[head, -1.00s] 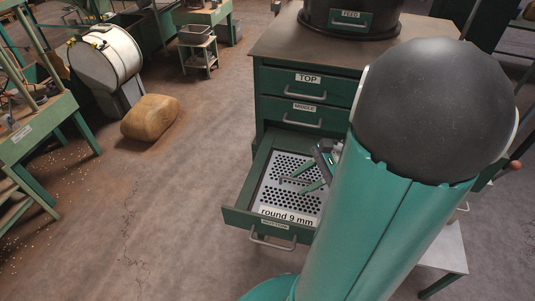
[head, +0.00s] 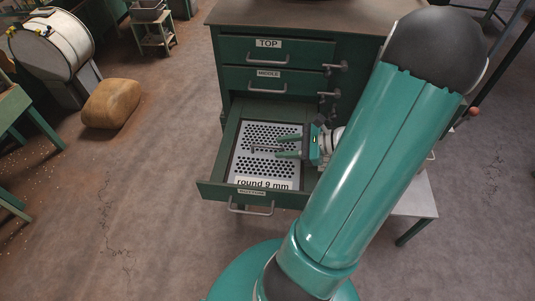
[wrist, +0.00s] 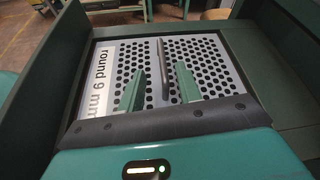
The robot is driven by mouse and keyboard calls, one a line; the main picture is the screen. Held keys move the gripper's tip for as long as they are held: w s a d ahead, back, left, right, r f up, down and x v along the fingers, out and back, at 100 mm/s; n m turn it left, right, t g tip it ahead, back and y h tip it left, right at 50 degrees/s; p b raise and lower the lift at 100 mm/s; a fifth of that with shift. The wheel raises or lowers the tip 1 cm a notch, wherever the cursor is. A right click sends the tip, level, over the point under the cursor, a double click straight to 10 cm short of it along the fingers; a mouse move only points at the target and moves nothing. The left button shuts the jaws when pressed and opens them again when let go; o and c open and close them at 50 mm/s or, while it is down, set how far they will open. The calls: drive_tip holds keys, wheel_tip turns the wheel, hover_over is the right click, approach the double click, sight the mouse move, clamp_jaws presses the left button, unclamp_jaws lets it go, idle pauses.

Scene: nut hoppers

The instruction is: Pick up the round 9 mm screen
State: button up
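The round 9 mm screen (head: 262,172) is a light grey perforated plate with a white "round 9 mm" label. It lies flat in the open bottom drawer (head: 219,162). In the wrist view the screen (wrist: 206,52) fills the drawer, and a dark bar handle (wrist: 162,62) stands out across its middle. My gripper (head: 277,147) is open, its two green fingers apart over the screen. In the wrist view my gripper (wrist: 160,70) has one finger on each side of the handle, with gaps showing. Whether the fingertips touch the plate I cannot tell.
The top drawer (head: 304,53) and middle drawer (head: 297,82) are shut above the open one. The drawer walls (wrist: 52,62) rise close around the screen. A sack (head: 111,103) lies on the floor at left.

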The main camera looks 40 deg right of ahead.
sight(268, 146)
drive_tip(key=shift+x, duration=2.75)
drive_tip(key=shift+w+d+r, duration=0.15)
drive_tip(key=shift+r, duration=0.05)
clamp_jaws()
